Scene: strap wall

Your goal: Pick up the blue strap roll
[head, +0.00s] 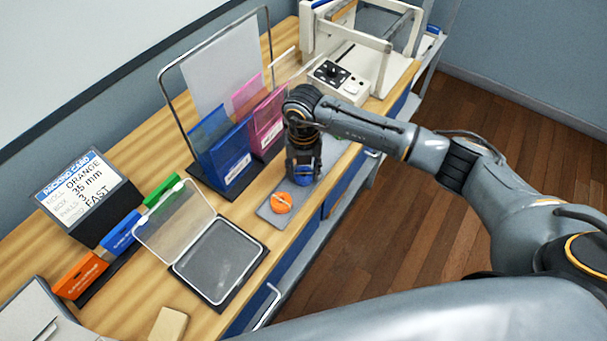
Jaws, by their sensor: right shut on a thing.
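The blue strap roll (304,174) shows below my right gripper (304,168), at the far part of a grey mat (267,213) near the bench's front edge. My right gripper points down and is shut on the blue roll; the gripper and wrist hide much of it. I cannot tell whether the roll is touching the mat or lifted. An orange strap roll (281,202) lies on the mat just in front of the blue one, apart from the gripper. My left gripper is out of view.
An open clear-lidded case (213,262) stands left of the mat. Blue (222,146) and pink (267,125) holders stand behind. A packing card (82,192) and coloured boxes are at left. A white-framed machine (362,60) is at the back. A tan block (168,325) lies in front.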

